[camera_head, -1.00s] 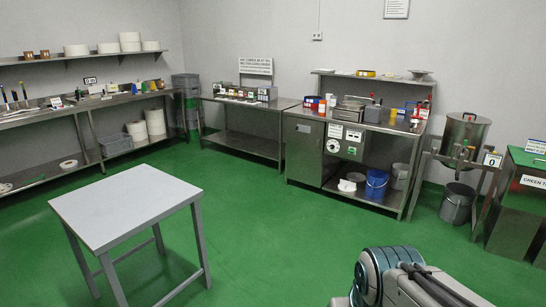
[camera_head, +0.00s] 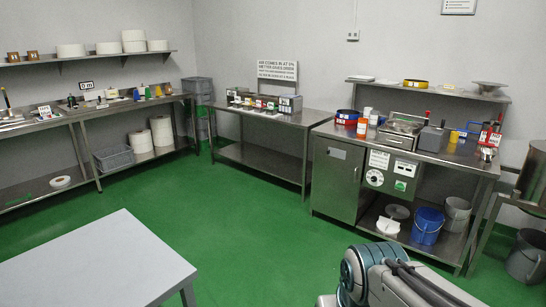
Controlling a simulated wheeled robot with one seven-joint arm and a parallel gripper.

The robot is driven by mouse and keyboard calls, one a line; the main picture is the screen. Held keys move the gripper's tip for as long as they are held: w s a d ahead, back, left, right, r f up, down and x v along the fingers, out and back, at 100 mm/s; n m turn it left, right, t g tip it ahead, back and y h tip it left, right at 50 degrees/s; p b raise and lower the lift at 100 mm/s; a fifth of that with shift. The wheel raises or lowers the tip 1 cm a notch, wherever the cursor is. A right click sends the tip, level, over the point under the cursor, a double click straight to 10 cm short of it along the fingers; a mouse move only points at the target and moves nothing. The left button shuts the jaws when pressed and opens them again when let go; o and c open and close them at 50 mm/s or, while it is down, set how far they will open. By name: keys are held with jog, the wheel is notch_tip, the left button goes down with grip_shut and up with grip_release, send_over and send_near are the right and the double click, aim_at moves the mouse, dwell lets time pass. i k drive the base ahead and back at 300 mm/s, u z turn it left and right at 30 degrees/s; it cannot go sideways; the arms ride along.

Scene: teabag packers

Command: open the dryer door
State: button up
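No label that I can read names the dryer. Under the right-hand steel bench (camera_head: 455,162) is a closed steel cabinet door (camera_head: 336,185) with a small pale label near its top. Just right of it is a control panel (camera_head: 389,174) with a round white dial and a green label. I cannot tell for sure that this is the dryer. Part of my arm (camera_head: 390,278) shows at the bottom, right of centre, well short of the cabinet. My gripper is outside the picture.
A pale grey table (camera_head: 95,262) stands at the lower left. Green floor (camera_head: 250,222) is clear between it and the cabinet. A blue bucket (camera_head: 427,226) and a grey bucket (camera_head: 457,214) stand on the bench's lower shelf. A steel pot (camera_head: 534,172) is at the right edge.

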aim_at(339, 176)
jog(key=z, duration=0.15)
jog(key=i, duration=1.95)
jog(key=z, duration=0.5)
jog(key=i, duration=1.65)
jog(key=z, duration=0.55)
jog(key=i, duration=0.85)
jog(key=z, duration=0.15)
